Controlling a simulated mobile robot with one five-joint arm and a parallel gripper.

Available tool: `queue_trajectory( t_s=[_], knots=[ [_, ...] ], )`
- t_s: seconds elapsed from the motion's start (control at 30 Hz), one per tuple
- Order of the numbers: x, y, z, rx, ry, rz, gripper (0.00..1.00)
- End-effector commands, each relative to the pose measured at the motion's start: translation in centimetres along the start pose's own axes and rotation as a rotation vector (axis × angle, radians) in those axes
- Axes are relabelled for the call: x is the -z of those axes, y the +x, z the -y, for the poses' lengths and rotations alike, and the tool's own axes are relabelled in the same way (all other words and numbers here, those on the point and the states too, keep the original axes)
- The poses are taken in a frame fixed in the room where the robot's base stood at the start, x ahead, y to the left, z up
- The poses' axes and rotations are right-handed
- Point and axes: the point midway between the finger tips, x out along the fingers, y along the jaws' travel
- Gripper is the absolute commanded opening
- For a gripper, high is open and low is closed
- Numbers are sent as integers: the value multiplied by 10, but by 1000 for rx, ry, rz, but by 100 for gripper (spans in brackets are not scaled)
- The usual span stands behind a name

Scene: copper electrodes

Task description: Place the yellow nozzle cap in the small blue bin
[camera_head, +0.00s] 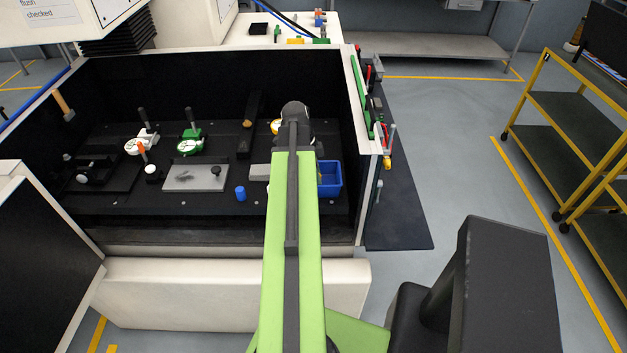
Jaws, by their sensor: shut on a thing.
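The small blue bin (330,181) stands on the dark floor of the machine bay, right beside my green arm link. The link covers its left side. My arm reaches forward over the bay and ends in a dark joint. My gripper's fingers are hidden behind the arm, so I do not see what they hold. I cannot make out the yellow nozzle cap. A small yellow-rimmed round part (275,127) shows just left of the dark joint, partly covered, and looks more like a dial.
A blue cylinder (240,193), a grey plate (196,178), a green dial clamp (190,144) and a white one (141,145) stand in the bay. The bay's right wall (355,110) rises close to the bin. A yellow-framed cart (570,120) stands at right.

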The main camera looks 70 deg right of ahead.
Motion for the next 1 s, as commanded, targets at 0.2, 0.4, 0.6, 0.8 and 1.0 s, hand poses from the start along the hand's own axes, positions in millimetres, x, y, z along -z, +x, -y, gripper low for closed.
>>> queue_trajectory(
  t_s=[0.2,0.4,0.6,0.8,1.0],
  knots=[
    [-4,-1,0,2,-6,0,0],
    [-5,2,0,2,-7,0,34],
    [-5,2,0,2,-7,0,48],
    [-4,2,0,2,-6,0,48],
    [-2,-13,0,2,-7,0,48]
  ],
)
